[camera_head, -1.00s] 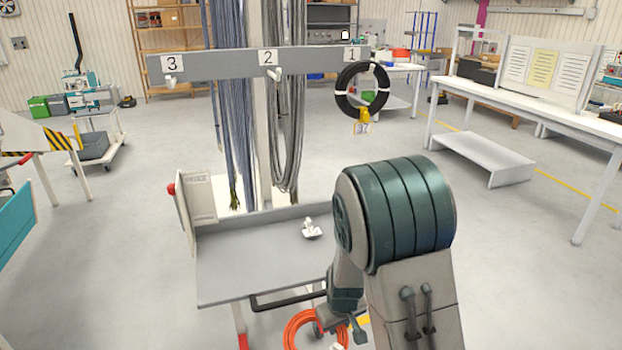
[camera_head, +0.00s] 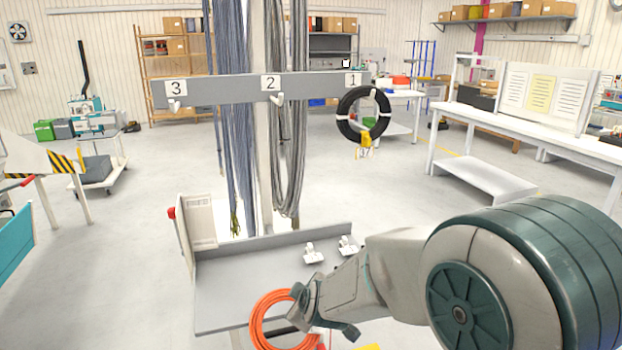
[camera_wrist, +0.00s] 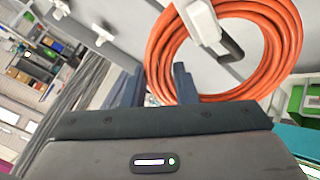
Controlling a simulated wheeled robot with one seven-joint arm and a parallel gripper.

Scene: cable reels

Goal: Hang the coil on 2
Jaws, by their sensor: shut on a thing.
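An orange coil (camera_head: 257,318) is held over the front edge of the grey cart, low in the head view. It also fills the upper right of the wrist view (camera_wrist: 287,35). My gripper (camera_wrist: 158,88) is shut on the coil's rim; the head view shows it (camera_head: 300,303) at the coil's right side. The rail (camera_head: 222,90) carries hooks under labels 3, 2 and 1. The hook under 2 (camera_head: 278,99) is empty, and so is the hook under 3 (camera_head: 174,105). A black coil (camera_head: 345,113) with a yellow tag hangs at 1.
Grey cables (camera_head: 288,170) hang behind the rail, close to hook 2. The grey cart top (camera_head: 235,290) holds two small white pieces (camera_head: 313,254). A white workbench (camera_head: 475,117) stands at right. The floor between is clear.

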